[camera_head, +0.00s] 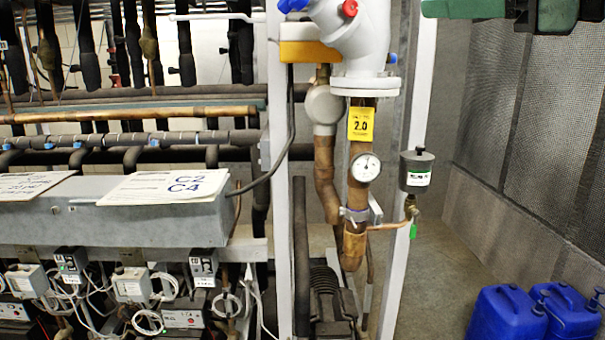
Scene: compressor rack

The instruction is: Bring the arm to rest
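Neither of my grippers shows in the head view, and I cannot make out either arm. There is no telling from this picture what the grippers hold or how they stand. The view faces the compressor rack, with its white upright post (281,200) left of the middle.
A white pipe housing (362,40) sits above a copper pipe with a yellow tag (360,124) and a round gauge (366,167). A grey canister (416,172) stands right of them. Blue jugs (508,315) are at lower right.

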